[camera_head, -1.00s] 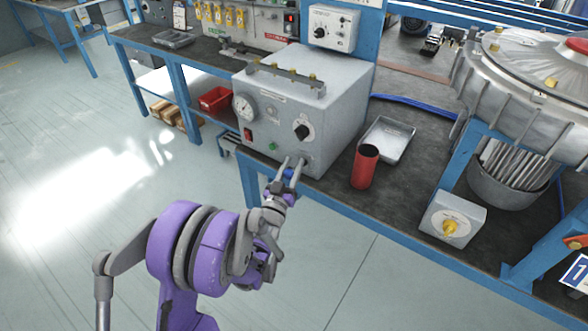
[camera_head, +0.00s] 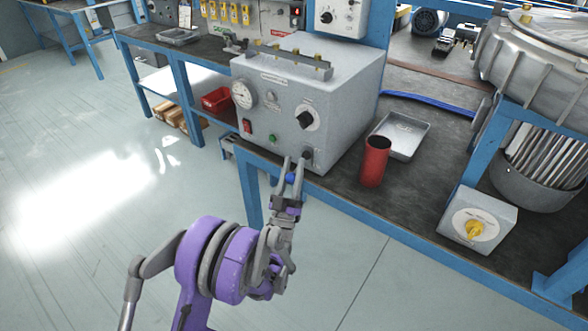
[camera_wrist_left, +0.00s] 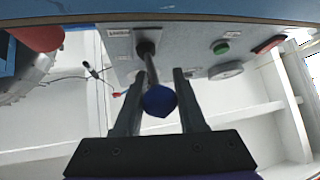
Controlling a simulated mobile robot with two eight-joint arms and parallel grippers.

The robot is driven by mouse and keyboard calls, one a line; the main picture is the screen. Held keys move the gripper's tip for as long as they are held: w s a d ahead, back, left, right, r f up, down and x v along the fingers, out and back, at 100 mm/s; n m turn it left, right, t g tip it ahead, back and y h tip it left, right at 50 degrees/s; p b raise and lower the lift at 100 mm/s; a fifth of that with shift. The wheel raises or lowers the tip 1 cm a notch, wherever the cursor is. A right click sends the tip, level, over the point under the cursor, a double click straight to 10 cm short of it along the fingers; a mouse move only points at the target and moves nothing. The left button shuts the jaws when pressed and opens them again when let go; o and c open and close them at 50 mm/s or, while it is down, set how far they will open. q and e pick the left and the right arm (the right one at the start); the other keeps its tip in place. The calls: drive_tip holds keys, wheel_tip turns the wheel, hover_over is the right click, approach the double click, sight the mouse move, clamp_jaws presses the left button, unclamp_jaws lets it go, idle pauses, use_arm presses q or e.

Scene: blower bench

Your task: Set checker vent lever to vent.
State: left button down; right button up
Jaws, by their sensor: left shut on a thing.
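The checker (camera_head: 335,75) is a grey box on the bench with a round gauge, a black knob, a green button and a red switch on its front. Its vent lever is a thin metal rod with a blue ball end (camera_head: 291,178) at the lower right of that front. My left gripper (camera_head: 295,161) is at the lever, its fingers pointing at the panel. In the left wrist view the blue ball (camera_wrist_left: 159,100) sits between the two fingers, and the rod runs to a dark pivot (camera_wrist_left: 146,48). The label by the pivot is too small to read. My right gripper is out of view.
A red cup (camera_head: 374,162) and a metal tray (camera_head: 405,134) stand right of the checker. A grey box with a yellow knob (camera_head: 474,231) is near the bench's front edge at right. A large metal housing (camera_head: 535,60) is at upper right. The floor in front is clear.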

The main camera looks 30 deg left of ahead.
use_arm(q)
drive_tip(key=shift+y, duration=0.3)
drive_tip(key=shift+c, duration=2.4)
unclamp_jaws()
drive_tip(key=b+v, duration=0.1)
drive_tip(key=v, duration=1)
